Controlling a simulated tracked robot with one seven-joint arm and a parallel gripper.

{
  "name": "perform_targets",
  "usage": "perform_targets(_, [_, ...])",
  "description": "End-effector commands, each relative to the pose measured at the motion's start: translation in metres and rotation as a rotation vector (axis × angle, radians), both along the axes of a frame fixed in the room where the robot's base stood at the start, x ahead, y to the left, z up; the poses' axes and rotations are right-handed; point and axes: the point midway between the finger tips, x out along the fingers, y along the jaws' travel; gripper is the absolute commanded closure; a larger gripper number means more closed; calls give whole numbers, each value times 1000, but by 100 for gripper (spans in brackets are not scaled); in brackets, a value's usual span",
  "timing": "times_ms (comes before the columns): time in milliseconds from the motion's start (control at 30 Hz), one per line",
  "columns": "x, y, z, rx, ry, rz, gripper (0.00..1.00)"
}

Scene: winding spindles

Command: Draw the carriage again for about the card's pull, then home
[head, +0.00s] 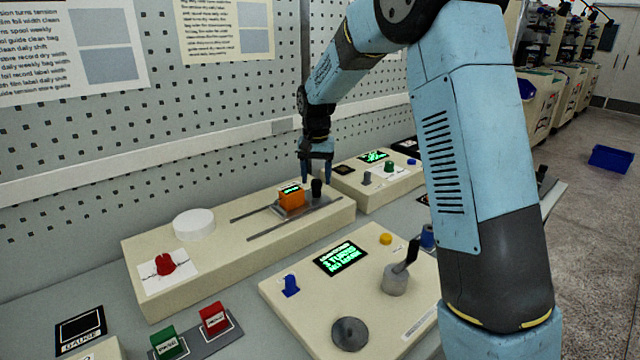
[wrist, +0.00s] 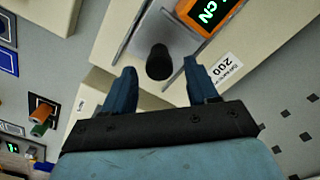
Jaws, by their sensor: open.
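The carriage is a grey plate (head: 309,207) bearing an orange block (head: 291,199) with a small green display and an upright black knob (head: 316,187). It sits toward the right part of a cream bench unit, between two dark rails (head: 290,220). My gripper (head: 316,174) points down just above the knob. It is open and empty. In the wrist view the knob (wrist: 158,62) lies just ahead of the gap between the two blue fingers (wrist: 161,80), apart from both.
The cream unit carries a white disc (head: 194,223) and a red knob (head: 166,264). A front panel has a green-lettered screen (head: 341,258), a lever (head: 405,262) and a dark round knob (head: 350,333). Green (head: 167,342) and red (head: 214,318) blocks stand front left. A pegboard wall (head: 230,110) is behind.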

Motion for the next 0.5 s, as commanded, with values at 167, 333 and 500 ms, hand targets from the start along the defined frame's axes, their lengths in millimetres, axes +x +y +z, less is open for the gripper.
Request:
perform_targets(167, [0,0,-20,-1,1,0,42])
perform_targets(333, [0,0,-27,0,0,0,42])
perform_targets(500, [0,0,-28,0,0,0,42])
